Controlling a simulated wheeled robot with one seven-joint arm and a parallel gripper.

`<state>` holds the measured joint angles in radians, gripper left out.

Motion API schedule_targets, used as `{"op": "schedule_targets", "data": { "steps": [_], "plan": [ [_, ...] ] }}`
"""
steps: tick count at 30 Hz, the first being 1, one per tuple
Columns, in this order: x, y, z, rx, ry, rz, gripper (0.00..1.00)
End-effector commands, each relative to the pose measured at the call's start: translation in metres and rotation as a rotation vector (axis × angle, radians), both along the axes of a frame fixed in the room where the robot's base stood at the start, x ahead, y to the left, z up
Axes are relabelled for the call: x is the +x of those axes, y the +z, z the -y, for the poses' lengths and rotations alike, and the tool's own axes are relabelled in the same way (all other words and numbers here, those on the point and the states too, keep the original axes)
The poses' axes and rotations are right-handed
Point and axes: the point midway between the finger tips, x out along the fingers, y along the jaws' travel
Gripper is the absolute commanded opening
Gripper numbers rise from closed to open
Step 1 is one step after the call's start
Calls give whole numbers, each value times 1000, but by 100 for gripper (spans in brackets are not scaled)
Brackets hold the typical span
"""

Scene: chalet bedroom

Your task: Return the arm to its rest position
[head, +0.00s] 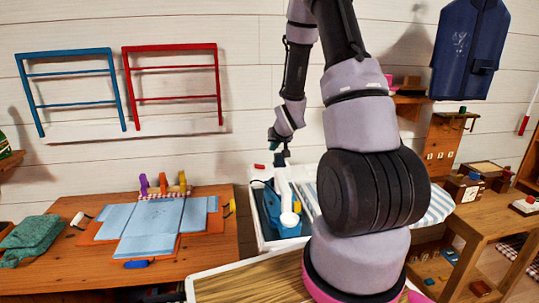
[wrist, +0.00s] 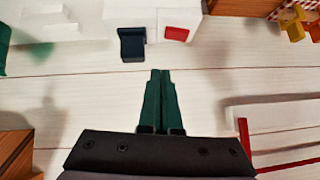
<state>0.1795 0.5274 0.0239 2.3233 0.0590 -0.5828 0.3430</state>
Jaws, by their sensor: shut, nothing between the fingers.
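My arm rises from the bottom right of the head view, bends at the top and hangs down to my gripper (head: 280,158), which is in front of the white plank wall. In the wrist view, the two dark green fingers of my gripper (wrist: 160,75) are together with nothing between them. They touch nothing that I can see. My thick arm links hide part of the wall and furniture behind them.
Below my gripper stands a white-edged unit (head: 258,228) with blue things inside. A wooden table (head: 215,262) with blue cloth pieces is at left. Blue (head: 72,88) and red (head: 173,84) racks hang on the wall. A wooden table (head: 485,222) is at right.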

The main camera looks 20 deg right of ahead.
Motion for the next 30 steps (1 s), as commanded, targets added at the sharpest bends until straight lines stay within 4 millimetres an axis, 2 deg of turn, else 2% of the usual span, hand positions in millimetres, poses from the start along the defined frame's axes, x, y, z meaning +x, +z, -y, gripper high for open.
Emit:
{"op": "schedule_targets", "data": {
  "steps": [4,11,14,17,20,21,26,30],
  "plan": [
    [-11,12,1,-1,-2,3,0],
    [-15,17,1,-1,-3,3,0],
    [-17,33,0,-1,-9,1,0],
    [-25,64,-5,3,-22,-6,0],
    [-42,105,-12,13,-40,-22,0],
    [-50,122,-16,20,-45,-28,0],
    [-93,180,-34,58,-61,-59,0],
    [-139,222,-52,104,-64,-87,0]
  ]
}}
